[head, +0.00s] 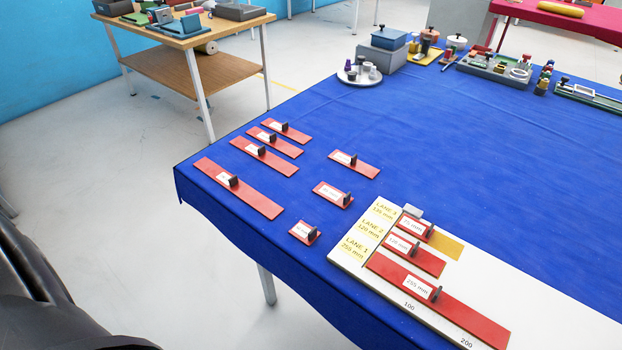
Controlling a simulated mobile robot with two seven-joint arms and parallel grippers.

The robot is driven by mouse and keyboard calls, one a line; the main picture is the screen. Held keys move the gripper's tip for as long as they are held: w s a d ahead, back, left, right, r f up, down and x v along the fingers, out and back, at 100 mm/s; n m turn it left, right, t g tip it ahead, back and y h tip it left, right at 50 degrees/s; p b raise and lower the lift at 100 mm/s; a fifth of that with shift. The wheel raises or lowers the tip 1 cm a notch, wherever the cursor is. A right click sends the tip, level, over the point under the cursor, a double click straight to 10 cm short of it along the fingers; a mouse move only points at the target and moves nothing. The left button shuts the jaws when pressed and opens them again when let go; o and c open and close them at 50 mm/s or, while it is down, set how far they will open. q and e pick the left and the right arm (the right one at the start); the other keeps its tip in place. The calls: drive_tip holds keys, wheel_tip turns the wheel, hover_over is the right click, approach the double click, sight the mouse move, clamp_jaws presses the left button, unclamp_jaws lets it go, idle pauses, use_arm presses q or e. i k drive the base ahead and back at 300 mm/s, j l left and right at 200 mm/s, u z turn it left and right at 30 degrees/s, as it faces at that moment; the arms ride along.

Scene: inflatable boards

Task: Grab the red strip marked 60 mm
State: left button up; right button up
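Several loose red strips with white labels and black upright tabs lie on the blue-covered table (480,140). The shortest loose strip (305,233) lies near the table's front edge, left of the white board; its label is too small to read. Other loose strips are a medium one (322,190), another behind it (368,170), and a long one (262,205) at the left. No loose label is clearly legible, so I cannot confirm which reads 60 mm. Neither of my grippers is in view.
The white board (540,295) has yellow lane labels and red strips in its lanes; the front strip (470,317) reads 255 mm. Bare yellow shows beside the lane 3 strip (408,234). A round tray (350,79) and a grey box (376,60) stand at the back.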

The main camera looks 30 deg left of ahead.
sight(306, 235)
drive_tip(key=u, duration=1.05)
